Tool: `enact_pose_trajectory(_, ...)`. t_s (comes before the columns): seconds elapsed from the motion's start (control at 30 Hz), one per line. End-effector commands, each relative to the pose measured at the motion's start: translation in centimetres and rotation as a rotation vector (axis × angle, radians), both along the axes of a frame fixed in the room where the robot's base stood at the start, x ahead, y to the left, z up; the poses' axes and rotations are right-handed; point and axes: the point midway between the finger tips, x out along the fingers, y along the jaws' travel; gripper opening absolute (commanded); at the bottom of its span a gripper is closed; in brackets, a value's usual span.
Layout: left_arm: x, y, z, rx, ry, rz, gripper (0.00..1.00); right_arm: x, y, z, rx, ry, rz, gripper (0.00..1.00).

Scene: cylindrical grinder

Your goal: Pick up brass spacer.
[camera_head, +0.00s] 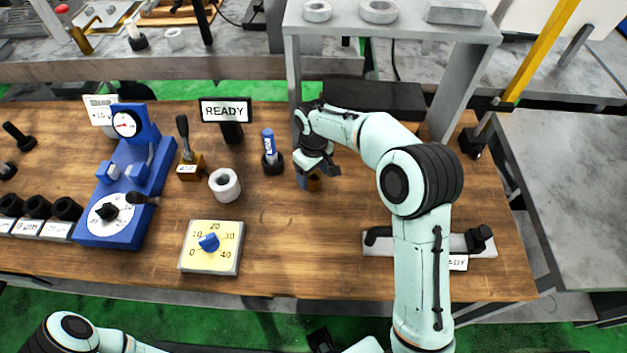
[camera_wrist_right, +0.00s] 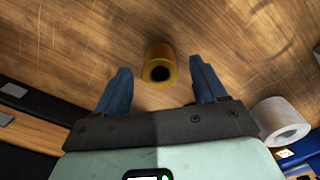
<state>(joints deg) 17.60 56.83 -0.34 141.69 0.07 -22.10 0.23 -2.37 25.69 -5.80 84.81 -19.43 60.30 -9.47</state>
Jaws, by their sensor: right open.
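The brass spacer (camera_wrist_right: 160,65) is a short yellow ring with a dark bore. In the right wrist view it stands on the wooden bench just beyond the fingertips, roughly midway between them.
A white-grey ring (camera_wrist_right: 283,120) stands near the right finger in the wrist view. In the head view, a blue-handled tool (camera_head: 271,150) stands left of my gripper. A grey shelf (camera_head: 440,32) rises behind it.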

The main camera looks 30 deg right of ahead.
Motion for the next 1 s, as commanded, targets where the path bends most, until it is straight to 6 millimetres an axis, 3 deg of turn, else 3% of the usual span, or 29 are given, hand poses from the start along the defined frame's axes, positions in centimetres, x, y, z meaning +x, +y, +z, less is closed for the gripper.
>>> enact_pose_trajectory(0.1, 0.0, 0.0, 0.0, 0.0, 0.0, 0.0, 0.43, 0.0, 0.0, 0.0, 0.0, 0.0, 0.0, 0.71)
enact_pose_trajectory(0.13, 0.0, 0.0, 0.0, 0.0, 0.0, 0.0, 0.43, 0.0, 0.0, 0.0, 0.0, 0.0, 0.0, 0.64)
enact_pose_trajectory(0.33, 0.0, 0.0, 0.0, 0.0, 0.0, 0.0, 0.43, 0.0, 0.0, 0.1, 0.0, 0.0, 0.0, 0.0)
enact_pose_trajectory(0.73, 0.0, 0.0, 0.1, 0.0, -0.001, 0.0, 0.43, 0.1, 0.0, 0.9, 0.001, -0.003, 0.0, 0.0)
enact_pose_trajectory(1.0, 0.3, 0.0, 0.7, 0.0, -0.003, 0.0, 0.43, 0.1, 0.0, 5.0, 0.0, -0.006, -0.001, 0.0)
